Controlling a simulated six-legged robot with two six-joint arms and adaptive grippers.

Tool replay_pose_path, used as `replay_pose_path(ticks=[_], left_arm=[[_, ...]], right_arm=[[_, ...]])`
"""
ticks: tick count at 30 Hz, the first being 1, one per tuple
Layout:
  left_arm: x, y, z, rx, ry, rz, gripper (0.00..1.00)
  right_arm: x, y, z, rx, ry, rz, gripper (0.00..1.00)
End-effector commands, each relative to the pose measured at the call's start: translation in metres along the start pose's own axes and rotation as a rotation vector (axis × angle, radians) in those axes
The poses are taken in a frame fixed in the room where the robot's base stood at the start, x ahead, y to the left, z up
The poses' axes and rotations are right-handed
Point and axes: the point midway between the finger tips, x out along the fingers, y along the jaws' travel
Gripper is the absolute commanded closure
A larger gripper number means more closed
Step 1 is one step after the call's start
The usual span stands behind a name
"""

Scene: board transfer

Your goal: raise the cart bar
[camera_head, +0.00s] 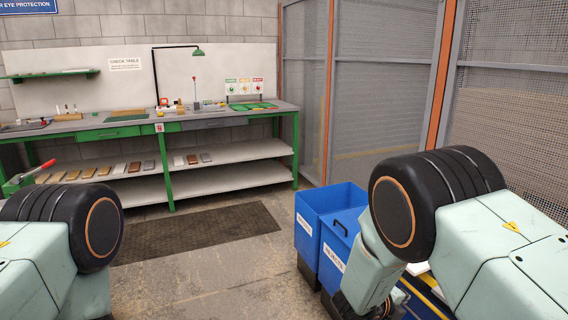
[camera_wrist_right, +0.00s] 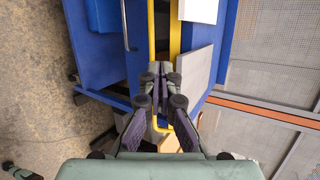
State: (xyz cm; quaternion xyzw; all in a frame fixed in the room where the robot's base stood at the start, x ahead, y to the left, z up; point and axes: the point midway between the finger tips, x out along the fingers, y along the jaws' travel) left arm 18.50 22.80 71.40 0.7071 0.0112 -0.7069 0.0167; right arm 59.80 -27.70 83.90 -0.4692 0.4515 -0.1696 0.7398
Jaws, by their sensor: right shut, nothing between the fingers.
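The cart (camera_wrist_right: 100,50) is blue and fills the upper middle of the right wrist view. A yellow bar (camera_wrist_right: 175,35) runs up the picture there and bends near the bottom (camera_wrist_right: 184,130). My right gripper (camera_wrist_right: 160,72) is shut and empty, with its fingertips in front of the yellow bar; I cannot tell whether they touch it. The fingers hide part of the bar. In the head view part of the cart (camera_head: 426,302) shows at the bottom right, mostly behind my right arm. My left gripper is not in view; only its arm shows at the lower left.
Two blue bins (camera_head: 318,215) with white labels stand left of my right arm. A mesh fence (camera_head: 375,100) stands behind them. A green-framed workbench (camera_head: 150,125) lines the back wall, with a dark mat (camera_head: 195,232) before it. The floor at lower middle is clear.

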Motion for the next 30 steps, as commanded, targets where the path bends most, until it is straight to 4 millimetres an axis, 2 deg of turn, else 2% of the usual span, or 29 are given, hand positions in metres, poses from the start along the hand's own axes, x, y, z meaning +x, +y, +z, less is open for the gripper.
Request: replay_pose_path(ticks=[1,5,10,14,18,21,24,27,29,30], left_arm=[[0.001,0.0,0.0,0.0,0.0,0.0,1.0],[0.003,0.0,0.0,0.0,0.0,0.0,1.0],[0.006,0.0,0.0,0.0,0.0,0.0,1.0],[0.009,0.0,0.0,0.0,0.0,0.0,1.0],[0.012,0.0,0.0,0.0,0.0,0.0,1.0],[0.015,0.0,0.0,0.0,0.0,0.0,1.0],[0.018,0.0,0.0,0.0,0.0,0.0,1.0],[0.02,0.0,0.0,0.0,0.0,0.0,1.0],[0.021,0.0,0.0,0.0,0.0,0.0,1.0],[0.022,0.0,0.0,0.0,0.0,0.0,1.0]], right_arm=[[0.002,0.009,-0.011,-0.167,-0.018,0.018,1.0],[0.003,0.036,-0.039,-0.644,-0.098,0.066,1.0],[-0.008,0.085,-0.092,-1.274,-0.258,0.154,1.0],[-0.031,0.129,-0.146,-1.734,-0.454,0.234,1.0],[-0.074,0.172,-0.212,-2.128,-0.747,0.322,1.0],[-0.112,0.195,-0.257,-2.293,-0.968,0.381,1.0],[-0.146,0.208,-0.292,-2.346,-1.138,0.445,1.0],[-0.171,0.215,-0.318,-2.336,-1.23,0.513,1.0],[-0.179,0.217,-0.329,-2.324,-1.248,0.548,1.0],[-0.18,0.218,-0.334,-2.314,-1.247,0.568,0.97]])
